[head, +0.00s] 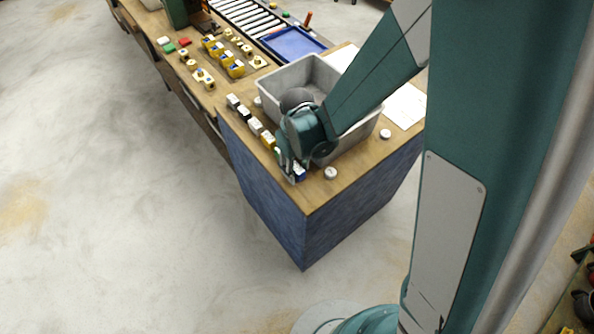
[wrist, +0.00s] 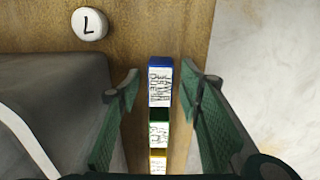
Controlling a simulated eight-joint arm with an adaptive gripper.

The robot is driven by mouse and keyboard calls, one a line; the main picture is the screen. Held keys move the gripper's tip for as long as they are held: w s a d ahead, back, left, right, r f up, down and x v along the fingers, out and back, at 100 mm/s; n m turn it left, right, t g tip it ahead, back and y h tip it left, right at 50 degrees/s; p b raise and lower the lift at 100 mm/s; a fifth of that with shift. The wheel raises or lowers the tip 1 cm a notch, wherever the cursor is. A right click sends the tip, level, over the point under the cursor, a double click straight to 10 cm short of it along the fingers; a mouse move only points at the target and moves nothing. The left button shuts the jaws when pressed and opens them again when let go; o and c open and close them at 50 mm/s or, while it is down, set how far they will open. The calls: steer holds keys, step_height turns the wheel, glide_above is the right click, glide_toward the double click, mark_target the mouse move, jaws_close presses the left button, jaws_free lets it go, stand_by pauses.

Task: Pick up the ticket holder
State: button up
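A row of small ticket holders with white, written faces stands along the bench edge. In the wrist view, a blue-topped one (wrist: 160,84) is at the far end, then a green one (wrist: 158,131) and a yellow one (wrist: 158,164). In the head view, the blue one (head: 299,173) shows partly beside my gripper (head: 290,168). My gripper (wrist: 170,88) is open, with one green finger on each side of the row around the blue and green holders. I see gaps at both sides. The lower part of the row is cut off by the wrist frame.
A grey bin (head: 267,88) stands close beside the row; its wall also fills the wrist view's left (wrist: 50,110). A white round disc marked L (wrist: 89,24) lies on the wood near the blue holder. The bench edge drops to the floor on the other side.

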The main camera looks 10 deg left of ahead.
mark_target(297, 168)
steer(key=c, duration=1)
steer(key=shift+r, duration=0.1)
steer(key=shift+r, duration=4.95)
